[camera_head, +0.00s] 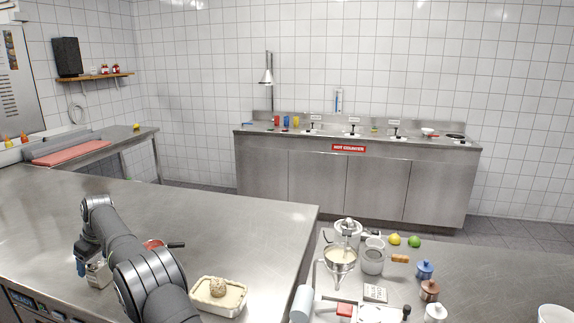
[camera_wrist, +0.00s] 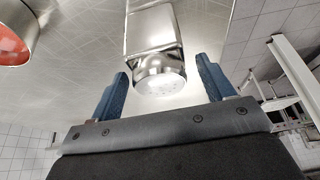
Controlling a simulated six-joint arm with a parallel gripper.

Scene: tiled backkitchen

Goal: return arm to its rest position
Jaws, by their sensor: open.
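My gripper (camera_wrist: 165,82) is open, with its two blue fingers spread apart in the wrist view. In the head view the shaker (camera_head: 98,274) stands on the left steel counter. A blue fingertip of my gripper (camera_head: 81,267) shows just left of it; the rest of the gripper is largely hidden by my arm. Nothing is held.
A red pan (camera_head: 154,244) with a dark handle lies behind my arm on the steel counter (camera_head: 235,225). A tub with a round lump (camera_head: 218,296) stands to the right. The left counter's far middle is clear.

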